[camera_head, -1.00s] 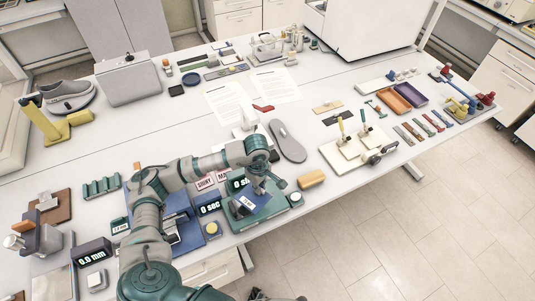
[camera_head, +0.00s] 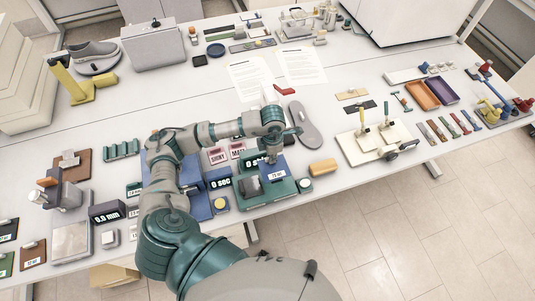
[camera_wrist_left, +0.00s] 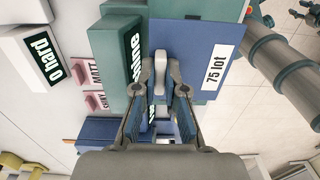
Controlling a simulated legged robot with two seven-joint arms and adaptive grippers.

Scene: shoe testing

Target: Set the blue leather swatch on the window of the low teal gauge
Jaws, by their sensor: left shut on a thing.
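The blue leather swatch (camera_head: 272,166) has a white "75 lot" label and a pale grip tab, which shows in the wrist view (camera_wrist_left: 160,72). My left gripper (camera_head: 271,157) is shut on this tab, with the swatch (camera_wrist_left: 190,35) spread out beyond the fingertips (camera_wrist_left: 160,85). The low teal gauge (camera_head: 284,190) has a dark display at its back and a dark grey block on its left part. The swatch is over its right part. I cannot tell whether they touch. I cannot make out the window. My right gripper is not in view.
A blue device with a "0 sec" display (camera_head: 220,183) stands just left of the gauge. Pink SHINY (camera_head: 217,156) and MATT plates lie behind it. A yellow-orange block (camera_head: 322,167) and a small round teal-and-white item (camera_head: 305,184) are at the right. The front table edge is close.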

